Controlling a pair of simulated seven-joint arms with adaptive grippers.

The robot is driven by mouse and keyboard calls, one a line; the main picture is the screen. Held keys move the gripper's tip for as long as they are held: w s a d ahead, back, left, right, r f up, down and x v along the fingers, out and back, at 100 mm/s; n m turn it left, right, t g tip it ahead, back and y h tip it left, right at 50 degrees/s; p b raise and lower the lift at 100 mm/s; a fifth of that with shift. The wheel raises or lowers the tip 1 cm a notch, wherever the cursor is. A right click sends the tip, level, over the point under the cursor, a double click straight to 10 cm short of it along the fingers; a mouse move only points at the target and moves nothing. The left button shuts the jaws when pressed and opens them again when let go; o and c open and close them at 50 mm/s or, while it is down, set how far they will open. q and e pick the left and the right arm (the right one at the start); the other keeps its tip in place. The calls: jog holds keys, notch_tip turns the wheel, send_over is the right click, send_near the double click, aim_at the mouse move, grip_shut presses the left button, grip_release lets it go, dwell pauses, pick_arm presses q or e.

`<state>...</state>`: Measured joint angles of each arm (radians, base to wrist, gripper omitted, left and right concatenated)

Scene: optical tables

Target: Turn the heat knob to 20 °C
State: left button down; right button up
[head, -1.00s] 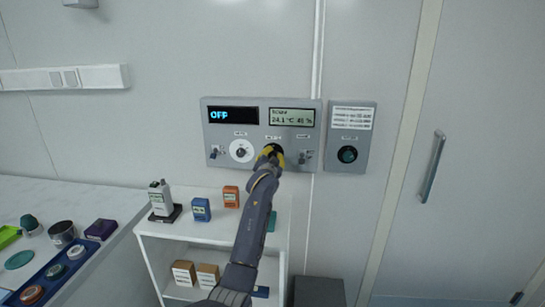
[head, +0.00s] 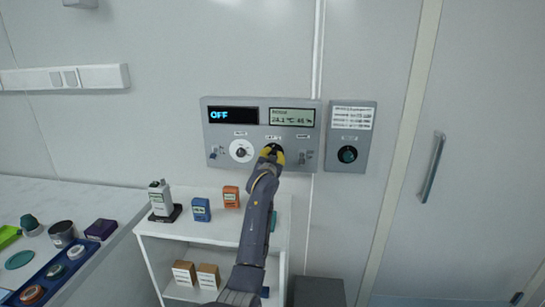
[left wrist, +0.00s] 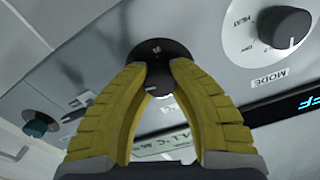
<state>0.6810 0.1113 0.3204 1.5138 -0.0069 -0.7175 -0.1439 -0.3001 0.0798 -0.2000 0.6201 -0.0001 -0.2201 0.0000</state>
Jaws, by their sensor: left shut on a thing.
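A grey control panel (head: 221,134) is on the wall, with a dark display (head: 233,115) reading OFF and a pale display (head: 292,116) reading about 24.1 °C. My left gripper (head: 272,152) is at the panel's middle knob, below the pale display. In the left wrist view the yellow fingers (left wrist: 160,72) are shut on this black round knob (left wrist: 158,47), one on each side. The fingers hide part of it and its scale, so I cannot read its setting. The mode knob (left wrist: 284,27) sits beside it on a white dial; it also shows in the head view (head: 240,152). My right gripper is out of view.
Small switches (head: 214,152) flank the knobs. A separate box with a green-black button (head: 347,154) is to the right. A white shelf (head: 215,230) with boxes and a bottle stands below, and a blue tray (head: 38,290) lies on the left table. A door handle (head: 432,168) is far right.

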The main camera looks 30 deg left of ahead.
pick_arm(q)
jog(key=c, duration=1)
grip_release()
jog(key=shift+s, duration=0.1)
jog(key=v, duration=1.2)
